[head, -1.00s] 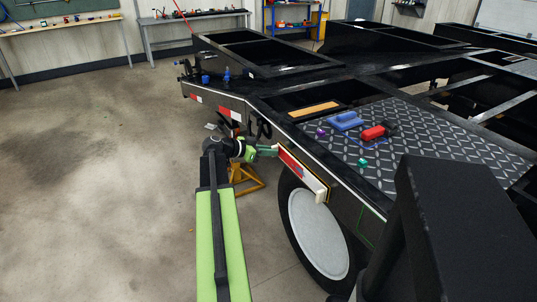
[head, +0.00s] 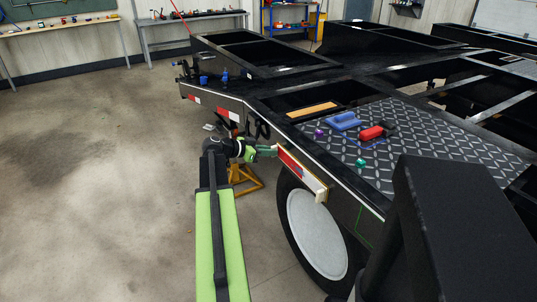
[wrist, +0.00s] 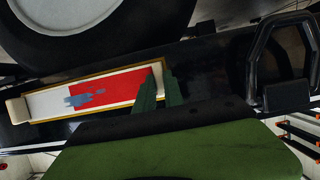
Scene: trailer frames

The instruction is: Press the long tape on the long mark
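The long tape (head: 292,161), red and white, lies along the trailer's black side rail. In the wrist view the tape (wrist: 110,85) has a ragged blue patch on its red part and pale blocks at its ends. A yellow outline, the long mark (wrist: 60,118), shows around its edges. My gripper (head: 272,150) is at the tape's far end in the head view. In the wrist view my gripper (wrist: 161,75) has its two green fingers close together at the tape's right end, by the pale block. Whether they grip it is hidden.
The trailer wheel (head: 316,233) is below the tape. Blue (head: 343,122), red (head: 371,133) and small green (head: 361,162) items lie on the tread-plate deck. A black metal loop (wrist: 283,55) stands right of my fingers. The floor at left is clear.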

